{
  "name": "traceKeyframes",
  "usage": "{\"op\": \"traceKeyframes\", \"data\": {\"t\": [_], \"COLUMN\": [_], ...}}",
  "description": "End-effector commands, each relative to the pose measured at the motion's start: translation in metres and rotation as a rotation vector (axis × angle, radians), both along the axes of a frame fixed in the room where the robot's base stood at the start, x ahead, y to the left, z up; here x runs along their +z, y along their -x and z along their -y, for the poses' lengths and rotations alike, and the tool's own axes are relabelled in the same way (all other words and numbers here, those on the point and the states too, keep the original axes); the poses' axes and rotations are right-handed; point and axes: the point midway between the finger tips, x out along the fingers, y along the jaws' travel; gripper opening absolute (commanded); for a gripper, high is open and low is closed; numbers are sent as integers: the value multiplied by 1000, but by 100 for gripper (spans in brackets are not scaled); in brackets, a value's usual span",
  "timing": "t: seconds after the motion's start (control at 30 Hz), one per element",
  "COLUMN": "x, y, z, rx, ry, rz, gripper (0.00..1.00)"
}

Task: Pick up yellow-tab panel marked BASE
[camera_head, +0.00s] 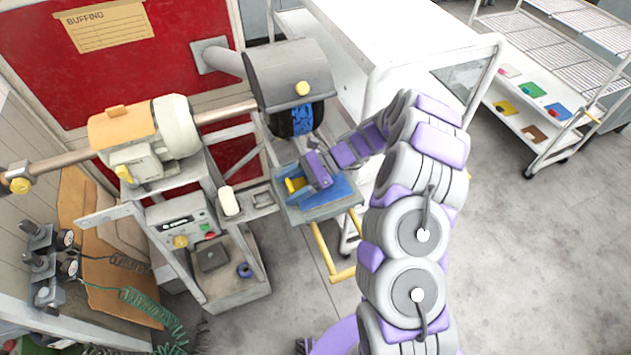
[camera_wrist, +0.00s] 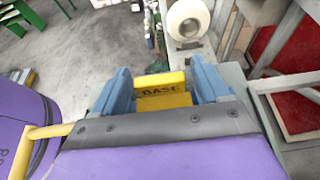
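The yellow panel (camera_wrist: 163,98) marked BASE shows between my gripper's two blue fingers in the wrist view. Its raised yellow tab is nearest the top of the picture. In the head view a yellow piece (camera_head: 296,185) shows at the grey tray (camera_head: 322,211) beneath my gripper (camera_head: 318,186). My gripper (camera_wrist: 163,82) is open, with its fingers spread on either side of the panel. Whether either finger touches the panel is hard to tell. The purple gripper body hides the panel's near part.
A buffing machine with a blue brush (camera_head: 303,119) stands just behind the tray. A control stand (camera_head: 200,235) is at left. A white cart (camera_head: 560,120) with several coloured pieces is at upper right. The floor at right is clear.

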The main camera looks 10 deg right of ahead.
Motion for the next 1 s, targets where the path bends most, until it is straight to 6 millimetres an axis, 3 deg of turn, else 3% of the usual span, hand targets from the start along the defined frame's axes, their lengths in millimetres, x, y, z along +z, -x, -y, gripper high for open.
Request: {"op": "traceKeyframes", "data": {"t": [0.57,0.83,1.0], "x": [-1,3,16], "y": [0,-1,0], "z": [1,1,0], "rx": [-1,-1,-1], "ry": [1,1,0], "rz": [1,2,4], "gripper": [20,20,20]}}
